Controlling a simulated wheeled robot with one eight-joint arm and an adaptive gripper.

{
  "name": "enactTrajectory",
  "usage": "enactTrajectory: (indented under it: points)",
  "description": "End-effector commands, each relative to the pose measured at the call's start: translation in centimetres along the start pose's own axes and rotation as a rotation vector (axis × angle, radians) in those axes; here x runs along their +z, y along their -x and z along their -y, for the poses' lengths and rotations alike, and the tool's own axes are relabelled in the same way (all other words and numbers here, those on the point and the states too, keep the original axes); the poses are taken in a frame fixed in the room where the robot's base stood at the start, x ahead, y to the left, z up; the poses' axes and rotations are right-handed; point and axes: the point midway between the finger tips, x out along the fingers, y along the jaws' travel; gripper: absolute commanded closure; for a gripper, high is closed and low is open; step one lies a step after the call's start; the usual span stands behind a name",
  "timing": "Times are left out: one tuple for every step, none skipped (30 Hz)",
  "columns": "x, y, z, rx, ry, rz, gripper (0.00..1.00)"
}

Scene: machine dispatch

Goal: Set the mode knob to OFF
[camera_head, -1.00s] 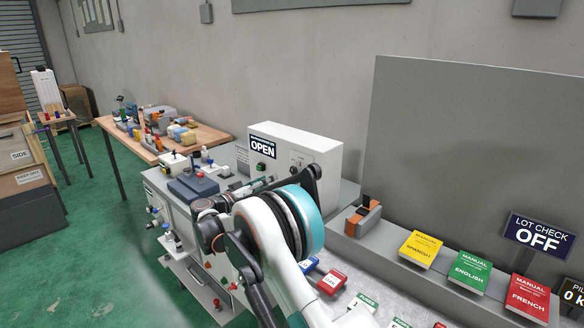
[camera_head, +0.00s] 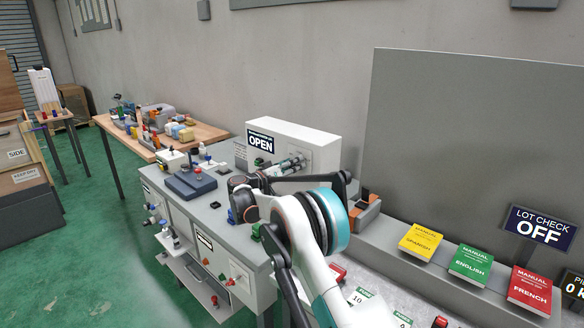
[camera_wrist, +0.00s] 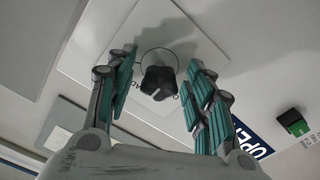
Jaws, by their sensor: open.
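The mode knob (camera_wrist: 159,83) is a small black knob with a light pointer mark, on a pale plate (camera_wrist: 90,38) of the white control box. In the wrist view a dark ring and partly hidden lettering surround it. The OPEN sign (camera_head: 260,142) is on that box.
A dark blue device (camera_head: 190,183) stands on the grey cabinet left of my arm. Manuals (camera_head: 468,262) and an orange-and-grey item (camera_head: 365,212) lie on the ledge at right.

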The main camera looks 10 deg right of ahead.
Motion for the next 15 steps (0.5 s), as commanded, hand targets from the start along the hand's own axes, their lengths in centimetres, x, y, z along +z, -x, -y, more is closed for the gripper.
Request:
enactTrajectory:
  points:
    - [0.0, -0.08, 0.01, 0.0, 0.0, 0.0, 0.52]
    - [0.0, -0.11, 0.0, 0.0, 0.0, 0.0, 0.52]
    - [-0.01, -0.11, 0.01, 0.0, 0.0, 0.0, 0.52]
    - [-0.01, -0.11, 0.0, 0.0, 0.0, 0.0, 0.52]
    - [-0.02, -0.11, 0.0, 0.0, 0.0, 0.0, 0.52]
    - [-0.01, -0.1, 0.0, 0.0, 0.0, 0.0, 0.52]
    - [-0.01, -0.1, 0.0, 0.0, 0.0, 0.0, 0.52]
    - [-0.01, -0.1, 0.0, 0.0, 0.0, 0.0, 0.52]
    - [-0.01, -0.1, 0.0, 0.0, 0.0, 0.0, 0.61]
    - [-0.01, -0.1, 0.0, 0.0, 0.0, 0.0, 0.68]
    - [-0.01, -0.09, 0.0, 0.0, 0.0, 0.0, 0.75]
    - [-0.01, -0.09, 0.0, 0.0, 0.0, 0.0, 0.84]
    - [-0.01, -0.09, 0.0, 0.0, 0.0, 0.0, 0.91]
    - [-0.01, -0.09, 0.0, 0.0, 0.0, 0.0, 0.97]
    - [-0.01, -0.09, 0.0, 0.0, 0.0, 0.0, 0.98]
